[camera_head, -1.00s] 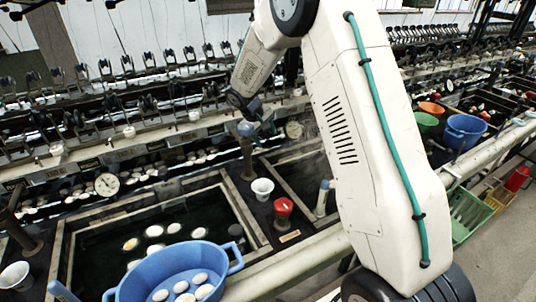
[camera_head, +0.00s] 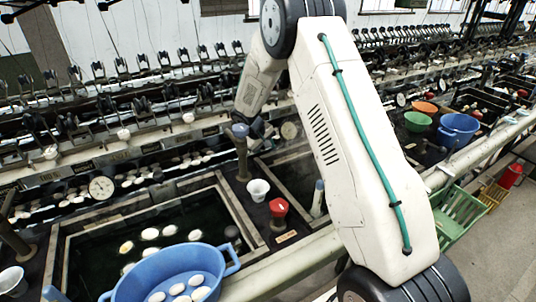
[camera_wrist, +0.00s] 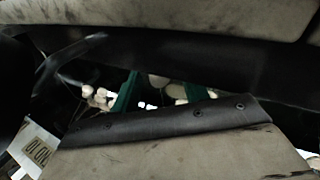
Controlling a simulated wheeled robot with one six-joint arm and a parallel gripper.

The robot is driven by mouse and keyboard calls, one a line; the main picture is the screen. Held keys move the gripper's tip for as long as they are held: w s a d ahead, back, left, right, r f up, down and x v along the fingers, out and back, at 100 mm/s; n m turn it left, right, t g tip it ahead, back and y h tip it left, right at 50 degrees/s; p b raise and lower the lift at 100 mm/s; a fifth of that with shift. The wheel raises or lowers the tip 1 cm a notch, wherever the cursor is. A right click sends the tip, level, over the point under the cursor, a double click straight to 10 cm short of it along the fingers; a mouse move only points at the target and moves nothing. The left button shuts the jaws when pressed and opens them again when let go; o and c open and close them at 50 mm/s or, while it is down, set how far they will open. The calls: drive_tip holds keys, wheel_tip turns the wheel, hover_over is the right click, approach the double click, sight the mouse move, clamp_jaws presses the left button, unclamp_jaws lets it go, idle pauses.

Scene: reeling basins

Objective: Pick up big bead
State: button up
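My gripper (camera_wrist: 159,96) shows in the wrist view as two green fingers standing apart, so it looks open. Small pale round things (camera_wrist: 98,97) show left of the fingers, and a few white shapes show between and beyond them. I cannot tell which of these, if any, is the big bead. A dark bar and a worn pale surface cover much of this view. In the head view my arm reaches toward the reeling machine, and the gripper itself is hidden there or too small to make out.
A blue basin (camera_head: 228,262) with white cocoons stands at the front, by a dark water trough. A white cup (camera_head: 258,190) and a red-topped object (camera_head: 278,208) stand right of the trough. Rows of reeling fittings run behind. A green crate (camera_head: 457,217) is at right.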

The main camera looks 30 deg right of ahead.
drive_tip(key=c, duration=0.3)
drive_tip(key=shift+r, duration=0.1)
drive_tip(key=shift+c, duration=0.2)
